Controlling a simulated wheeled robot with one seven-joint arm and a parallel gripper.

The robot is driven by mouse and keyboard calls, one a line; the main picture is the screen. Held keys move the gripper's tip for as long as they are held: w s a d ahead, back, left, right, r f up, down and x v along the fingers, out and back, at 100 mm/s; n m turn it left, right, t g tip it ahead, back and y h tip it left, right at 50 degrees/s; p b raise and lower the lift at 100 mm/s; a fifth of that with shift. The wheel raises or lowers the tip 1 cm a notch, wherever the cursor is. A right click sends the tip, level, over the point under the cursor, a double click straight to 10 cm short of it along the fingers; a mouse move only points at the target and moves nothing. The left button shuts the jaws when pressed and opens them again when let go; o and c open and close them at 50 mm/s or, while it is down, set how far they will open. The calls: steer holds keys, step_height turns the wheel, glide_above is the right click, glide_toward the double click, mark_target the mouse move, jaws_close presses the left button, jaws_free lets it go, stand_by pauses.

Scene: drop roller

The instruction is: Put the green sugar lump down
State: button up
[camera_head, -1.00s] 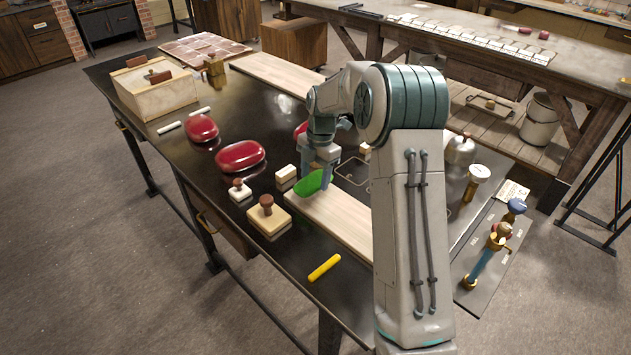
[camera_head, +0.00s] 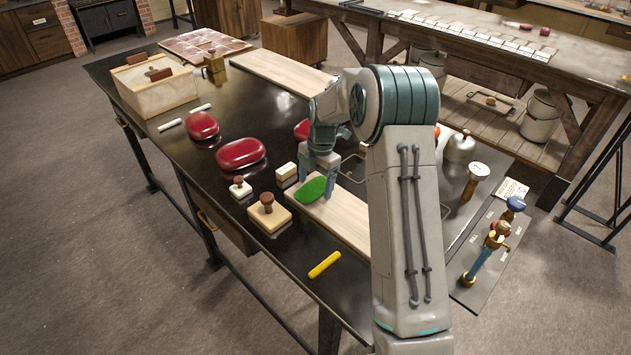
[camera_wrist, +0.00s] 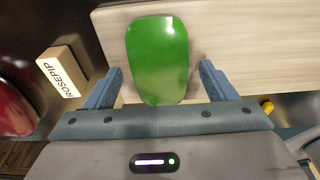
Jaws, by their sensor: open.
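The green sugar lump (camera_head: 311,190) is a flat, glossy oval. In the head view it lies at the left end of the near pale wooden board (camera_head: 345,218). It also shows in the wrist view (camera_wrist: 158,58), over the board (camera_wrist: 240,45). My gripper (camera_head: 317,188) is open, its two blue fingers (camera_wrist: 158,90) standing on either side of the lump. A gap shows between each finger and the lump in the wrist view. My arm hides part of the board's right end.
Red lumps (camera_head: 240,153), a wooden stamp block (camera_head: 268,214), and a yellow stick (camera_head: 324,265) lie around the board. A silver bell-shaped thing (camera_head: 460,148) stands right of my arm.

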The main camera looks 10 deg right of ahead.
mark_target(320, 184)
step_height(320, 184, up, 11)
steer(key=d+b, duration=0.1)
steer(key=b, duration=0.1)
steer(key=s+r+m+t+h, duration=0.1)
steer(key=s+r+m, duration=0.4)
steer(key=s+r, duration=0.1)
steer(key=s+f+m+t, duration=0.1)
steer(key=s+m+t, duration=0.2)
steer(key=s+m, duration=1.6)
steer(key=s, duration=0.7)
steer(key=shift+s+m+t+h, duration=0.25)
steer(key=shift+m+t+h, duration=0.05)
steer(key=shift+m, duration=0.1)
